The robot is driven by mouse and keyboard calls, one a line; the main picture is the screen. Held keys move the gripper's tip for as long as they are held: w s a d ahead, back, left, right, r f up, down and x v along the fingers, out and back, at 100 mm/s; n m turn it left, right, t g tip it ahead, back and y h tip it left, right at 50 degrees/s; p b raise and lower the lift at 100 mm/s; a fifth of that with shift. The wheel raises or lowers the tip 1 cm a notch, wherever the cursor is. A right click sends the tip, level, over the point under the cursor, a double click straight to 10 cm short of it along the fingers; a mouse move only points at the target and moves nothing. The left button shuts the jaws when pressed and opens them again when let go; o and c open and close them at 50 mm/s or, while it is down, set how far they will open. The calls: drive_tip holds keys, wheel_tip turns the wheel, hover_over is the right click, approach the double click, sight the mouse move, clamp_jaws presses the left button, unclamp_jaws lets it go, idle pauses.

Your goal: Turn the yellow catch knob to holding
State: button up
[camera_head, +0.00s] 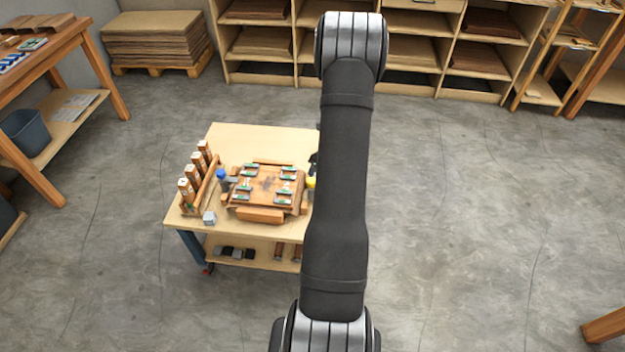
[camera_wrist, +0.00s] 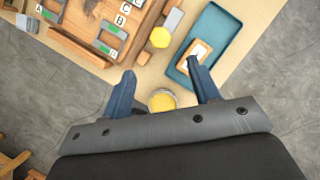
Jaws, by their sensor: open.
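A yellow six-sided knob (camera_wrist: 160,37) shows in the wrist view beside a grey bar, at the edge of the wooden fixture (camera_wrist: 137,38). A second yellow round piece (camera_wrist: 162,101) lies nearer, between my fingers in the picture; its lower part is hidden by my gripper body. My gripper (camera_wrist: 163,84) is open and empty, its two blue-grey fingers wide apart, with the six-sided knob beyond the fingertips. In the head view a bit of yellow (camera_head: 311,183) shows at the fixture's right side, mostly hidden behind my arm. I cannot read the knob's setting.
A blue tray (camera_wrist: 216,22) holding a framed card (camera_wrist: 197,52) lies right of the knob. Lettered plates and grey clamps sit on the fixture. In the head view, a blue knob (camera_head: 221,174) and upright wooden blocks (camera_head: 195,172) stand at the left of the table (camera_head: 262,137).

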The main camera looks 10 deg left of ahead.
drive_tip(key=x, duration=1.1)
drive_tip(key=shift+w+a+f, duration=0.1)
drive_tip(key=shift+f, duration=0.2)
drive_tip(key=c, duration=1)
